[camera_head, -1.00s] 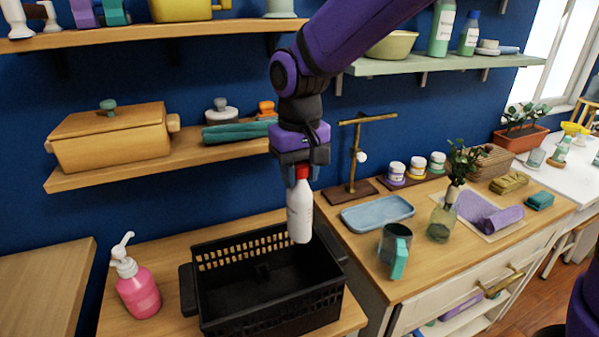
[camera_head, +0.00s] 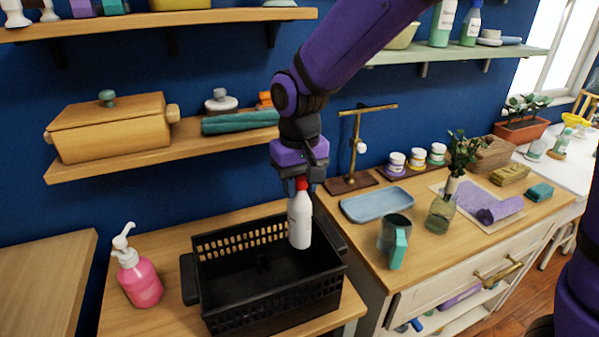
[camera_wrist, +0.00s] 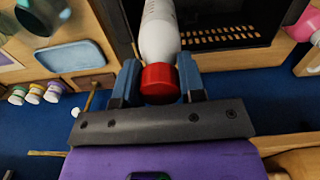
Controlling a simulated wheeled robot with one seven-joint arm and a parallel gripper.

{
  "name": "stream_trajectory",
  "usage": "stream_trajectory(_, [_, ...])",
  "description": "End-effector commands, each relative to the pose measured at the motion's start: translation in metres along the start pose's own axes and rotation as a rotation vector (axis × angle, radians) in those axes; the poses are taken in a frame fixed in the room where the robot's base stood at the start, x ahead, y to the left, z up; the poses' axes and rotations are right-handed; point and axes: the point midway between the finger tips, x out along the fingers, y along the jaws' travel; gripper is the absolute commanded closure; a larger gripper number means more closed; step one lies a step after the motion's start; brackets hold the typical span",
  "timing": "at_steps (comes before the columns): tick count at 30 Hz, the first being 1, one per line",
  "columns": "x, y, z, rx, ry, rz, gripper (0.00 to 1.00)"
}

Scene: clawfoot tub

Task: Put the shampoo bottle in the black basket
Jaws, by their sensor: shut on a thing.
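The shampoo bottle (camera_head: 300,220) is white with a red cap and hangs upright, cap up. My gripper (camera_head: 302,182) is shut on it near the cap. In the wrist view the bottle (camera_wrist: 158,35) sits between the two blue-grey fingers of my gripper (camera_wrist: 158,82). The black basket (camera_head: 270,318) stands on the wooden counter, with slotted walls and side handles. The bottle is over the basket's right back part, its lower end at about the height of the rim. I cannot tell whether it touches the basket. The basket (camera_wrist: 225,37) also shows in the wrist view behind the bottle.
A pink pump bottle (camera_head: 140,282) stands left of the basket. On the right counter are a blue tray (camera_head: 376,205), a mug (camera_head: 396,240) and a glass vase (camera_head: 441,213). A wooden shelf (camera_head: 190,150) runs along the wall left of my arm.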

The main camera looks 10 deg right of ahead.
Motion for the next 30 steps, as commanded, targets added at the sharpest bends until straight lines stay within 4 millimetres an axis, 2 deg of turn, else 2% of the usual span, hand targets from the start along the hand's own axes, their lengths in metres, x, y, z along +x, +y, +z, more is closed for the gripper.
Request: stream_trajectory(30, [0.087, 0.000, 0.001, 0.000, -0.002, 0.000, 1.00])
